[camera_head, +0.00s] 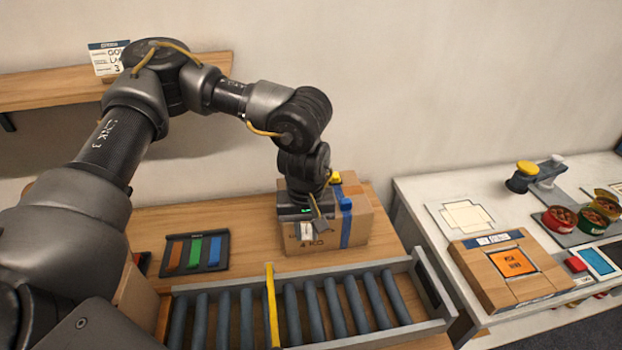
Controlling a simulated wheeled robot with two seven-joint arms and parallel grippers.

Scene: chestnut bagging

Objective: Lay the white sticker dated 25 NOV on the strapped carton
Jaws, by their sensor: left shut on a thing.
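The strapped carton (361,232) is a brown box with a blue strap, standing behind the roller conveyor on the wooden table. My left gripper (312,226) points down in front of the carton's left part and hides some of its top and front. It is shut on a small white piece (306,231), which looks like the white sticker; its date is too small to read. The piece is seen against the carton's front, and I cannot tell whether it touches. My right gripper is not in view.
A roller conveyor (431,291) with a yellow bar (271,305) runs along the front. A dark tray (223,266) with coloured strips lies left of the carton. The white table (417,187) at right holds another carton (472,270) and open cans (560,219).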

